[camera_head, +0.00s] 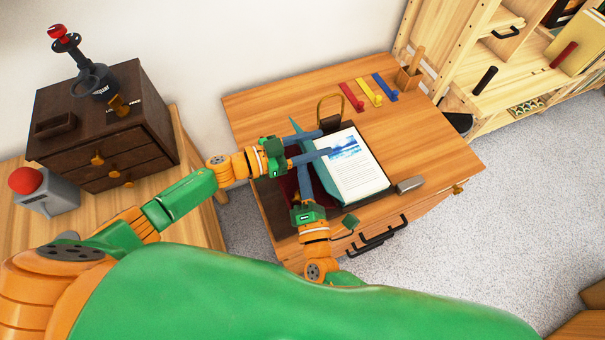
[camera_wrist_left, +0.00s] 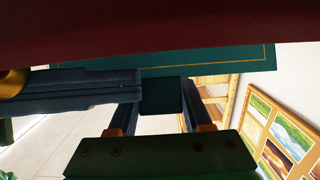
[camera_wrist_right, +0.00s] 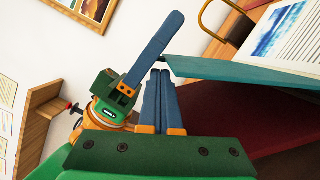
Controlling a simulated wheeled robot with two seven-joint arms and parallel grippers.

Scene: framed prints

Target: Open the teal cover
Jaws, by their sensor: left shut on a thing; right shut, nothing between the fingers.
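A book with white printed pages (camera_head: 358,175) and a blue picture lies open on the wooden desk. Its teal cover (camera_head: 322,172) stands tilted up along the left side of the pages; it also shows in the right wrist view (camera_wrist_right: 240,75). My left gripper (camera_head: 326,143) reaches in from the left at the cover's upper part. In the left wrist view its fingers are apart around a dark teal piece (camera_wrist_left: 160,95), seemingly part of the cover. My right gripper (camera_head: 304,165) is shut and empty beside the cover; its fingertips (camera_wrist_right: 160,72) are close to the cover's edge.
A dark red surface (camera_wrist_right: 225,115) lies below the cover. A gold arched handle (camera_head: 328,100) stands behind the book, a grey block (camera_head: 410,185) right of it. The desk's right side is clear.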

